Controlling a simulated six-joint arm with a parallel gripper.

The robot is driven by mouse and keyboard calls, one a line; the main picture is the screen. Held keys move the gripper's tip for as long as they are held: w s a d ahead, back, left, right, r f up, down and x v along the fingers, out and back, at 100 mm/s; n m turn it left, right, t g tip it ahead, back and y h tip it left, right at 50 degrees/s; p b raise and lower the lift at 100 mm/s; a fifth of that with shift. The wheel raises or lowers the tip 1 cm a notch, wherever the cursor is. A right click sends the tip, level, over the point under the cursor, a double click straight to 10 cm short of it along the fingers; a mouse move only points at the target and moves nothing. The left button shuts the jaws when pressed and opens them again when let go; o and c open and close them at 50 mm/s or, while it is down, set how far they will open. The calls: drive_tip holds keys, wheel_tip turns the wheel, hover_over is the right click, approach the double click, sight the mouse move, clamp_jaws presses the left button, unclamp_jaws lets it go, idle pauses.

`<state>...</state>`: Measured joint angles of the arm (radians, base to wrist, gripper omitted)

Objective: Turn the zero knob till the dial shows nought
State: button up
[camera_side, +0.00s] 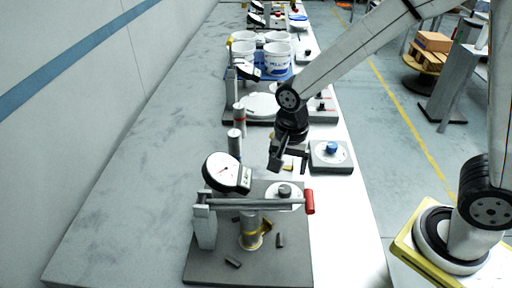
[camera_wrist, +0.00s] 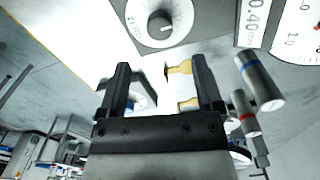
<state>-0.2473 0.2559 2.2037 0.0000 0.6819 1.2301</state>
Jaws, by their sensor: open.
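The zero knob (camera_wrist: 160,22) is dark grey on a white disc marked ZERO. In the side view it is the dark knob (camera_side: 285,190) on the near grey fixture. The round white dial (camera_side: 222,170) stands on that fixture, tilted, with a red needle; its reading is too small to tell. Part of the dial face (camera_wrist: 307,22) shows at the wrist view's upper right, beside a plate reading 0.40. My gripper (camera_side: 287,163) is open and empty, above and beyond the zero knob, apart from it. In the wrist view my fingertips (camera_wrist: 160,66) sit below the knob.
A lever with a red grip (camera_side: 310,202) runs across the near fixture, close to the knob. A blue knob (camera_side: 331,147) sits on a separate block to the right. Two grey cylinders (camera_side: 234,143) stand left of my gripper. White buckets (camera_side: 278,58) stand farther back.

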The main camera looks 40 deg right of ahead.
sight(285, 188)
drive_tip(key=shift+f, duration=3.85)
clamp_jaws()
drive_tip(key=shift+n, duration=0.3)
drive_tip(key=shift+n, duration=2.1)
unclamp_jaws()
